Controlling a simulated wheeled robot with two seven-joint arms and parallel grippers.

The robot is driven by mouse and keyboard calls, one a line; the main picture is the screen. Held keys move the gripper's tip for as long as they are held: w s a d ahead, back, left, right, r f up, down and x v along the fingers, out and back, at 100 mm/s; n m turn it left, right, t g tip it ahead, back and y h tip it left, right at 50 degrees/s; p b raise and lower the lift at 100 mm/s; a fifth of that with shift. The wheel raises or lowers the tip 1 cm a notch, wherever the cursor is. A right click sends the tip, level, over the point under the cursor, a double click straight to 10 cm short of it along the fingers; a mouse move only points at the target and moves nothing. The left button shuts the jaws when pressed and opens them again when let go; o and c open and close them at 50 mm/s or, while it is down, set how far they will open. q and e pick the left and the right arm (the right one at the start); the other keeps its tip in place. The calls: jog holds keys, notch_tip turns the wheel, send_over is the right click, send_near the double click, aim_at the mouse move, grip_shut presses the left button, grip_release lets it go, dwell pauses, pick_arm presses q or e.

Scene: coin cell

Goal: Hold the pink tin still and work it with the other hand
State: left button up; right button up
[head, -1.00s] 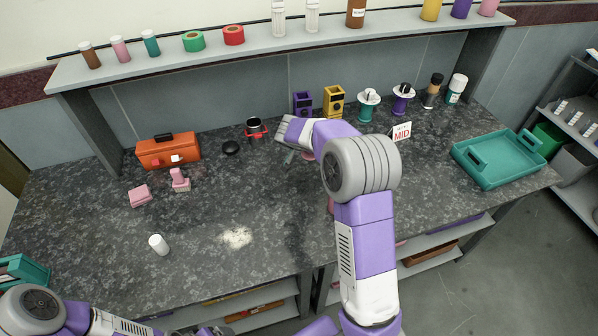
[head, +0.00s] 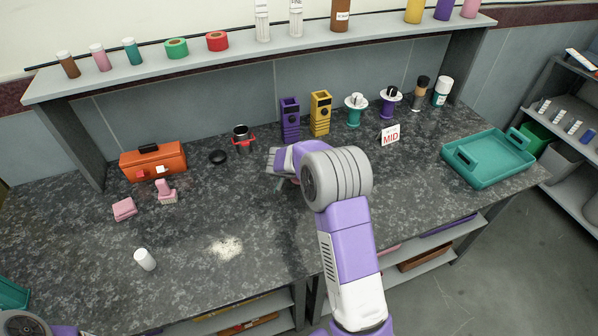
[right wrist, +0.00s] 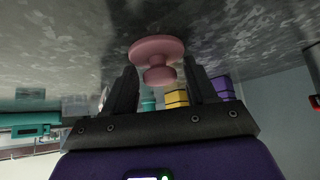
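A pink round piece with a flanged disc and a knob (right wrist: 157,58) shows in the right wrist view between the fingers of my right gripper (right wrist: 163,92). The fingers are apart, with gaps on both sides of the knob. I cannot tell whether this piece is the pink tin. In the head view my right gripper (head: 277,168) is low over the middle of the counter and mostly hides it. A flat pink block (head: 124,209) and a pink brush-like piece (head: 166,191) stand at the left. My left gripper is out of view; only part of its arm shows at bottom left.
Behind my right gripper stand a black cup with a red band (head: 243,141), a purple holder (head: 290,122) and a yellow holder (head: 320,115). An orange toolbox (head: 150,165) is at left, a teal tray (head: 460,172) at right. White powder (head: 226,247) and a white bottle (head: 145,259) lie nearer.

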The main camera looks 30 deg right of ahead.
jog(key=o, duration=0.4)
jog(key=shift+o, duration=0.2)
jog(key=p+v, duration=0.2)
jog(key=v, duration=1)
